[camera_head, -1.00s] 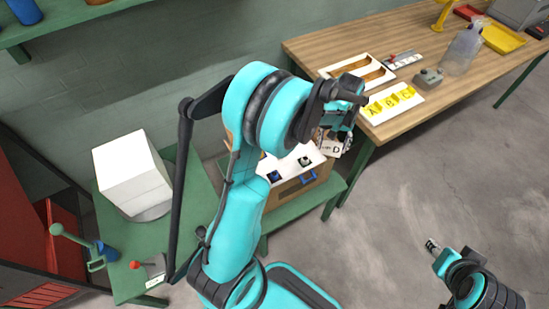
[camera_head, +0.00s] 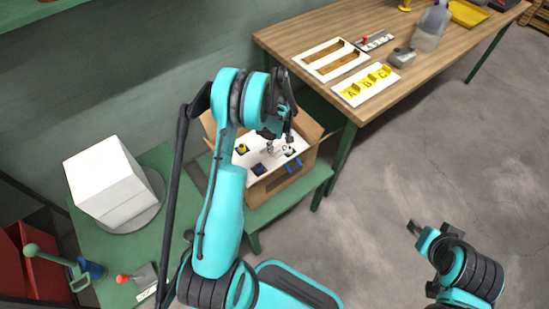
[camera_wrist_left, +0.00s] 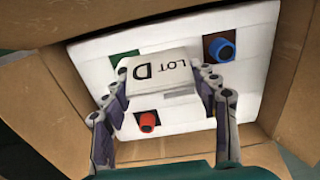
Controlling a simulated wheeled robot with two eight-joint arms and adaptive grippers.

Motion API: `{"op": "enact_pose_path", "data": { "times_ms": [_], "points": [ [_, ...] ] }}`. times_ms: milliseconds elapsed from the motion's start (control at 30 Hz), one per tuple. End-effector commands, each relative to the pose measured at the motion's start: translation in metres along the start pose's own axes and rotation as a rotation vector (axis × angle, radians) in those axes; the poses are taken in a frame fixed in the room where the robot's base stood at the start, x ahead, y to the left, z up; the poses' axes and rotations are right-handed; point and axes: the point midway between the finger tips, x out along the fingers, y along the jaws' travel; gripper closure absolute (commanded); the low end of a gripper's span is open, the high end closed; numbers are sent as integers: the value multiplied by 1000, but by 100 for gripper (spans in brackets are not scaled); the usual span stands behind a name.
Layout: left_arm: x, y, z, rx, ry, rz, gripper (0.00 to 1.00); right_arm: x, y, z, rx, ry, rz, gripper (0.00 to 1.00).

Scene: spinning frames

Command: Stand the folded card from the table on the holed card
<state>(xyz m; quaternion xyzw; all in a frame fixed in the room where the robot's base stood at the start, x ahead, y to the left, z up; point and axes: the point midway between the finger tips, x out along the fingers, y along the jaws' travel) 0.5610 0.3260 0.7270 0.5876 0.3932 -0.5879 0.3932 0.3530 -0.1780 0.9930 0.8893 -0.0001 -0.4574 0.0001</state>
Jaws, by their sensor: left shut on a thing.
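The folded white card, marked "LOT D" (camera_wrist_left: 155,72), is between the two fingers of my left gripper (camera_wrist_left: 162,92) in the left wrist view. In the head view, my left gripper (camera_head: 276,137) is over the open cardboard box, and the card there is small and partly hidden. Below the card, a white panel (camera_head: 247,160) lies in the box; it also shows in the left wrist view (camera_wrist_left: 248,95). I cannot tell whether card and panel touch. My right gripper (camera_head: 414,228) is over the floor at lower right, too small to read.
The cardboard box (camera_head: 283,187) has raised walls and flaps around the panel. Blue (camera_wrist_left: 221,49) and red (camera_wrist_left: 147,121) round pieces stand on the panel. The wooden table (camera_head: 300,35) holds a white card with yellow A, B, C pieces (camera_head: 366,85). A white block (camera_head: 110,182) stands left.

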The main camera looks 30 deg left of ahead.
Motion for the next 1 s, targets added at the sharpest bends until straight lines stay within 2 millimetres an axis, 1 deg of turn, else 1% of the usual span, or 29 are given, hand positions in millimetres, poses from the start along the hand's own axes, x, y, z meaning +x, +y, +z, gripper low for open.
{"op": "enact_pose_path", "data": {
  "times_ms": [33,167,267,500,567,767,900,933,967,1000],
  "points": [
    [7,-8,0,-1,0,0,52,4,0,3,0,0,0,60],
    [12,-19,0,0,0,0,52,6,0,4,0,0,0,60],
    [17,-21,1,1,0,0,52,8,0,6,0,0,0,60],
    [51,-21,1,2,0,0,52,22,0,15,0,0,0,60],
    [54,-20,1,2,0,0,52,22,0,16,0,0,0,60],
    [52,-20,1,2,0,0,52,20,0,14,0,0,0,60],
    [56,-20,1,2,0,0,52,24,0,17,0,0,0,60],
    [56,-20,1,2,0,0,38,24,0,17,0,0,0,60],
    [55,-20,1,2,0,0,30,24,0,17,0,0,0,60],
    [55,-20,1,2,0,0,20,23,0,17,0,0,0,60]
  ]
}}
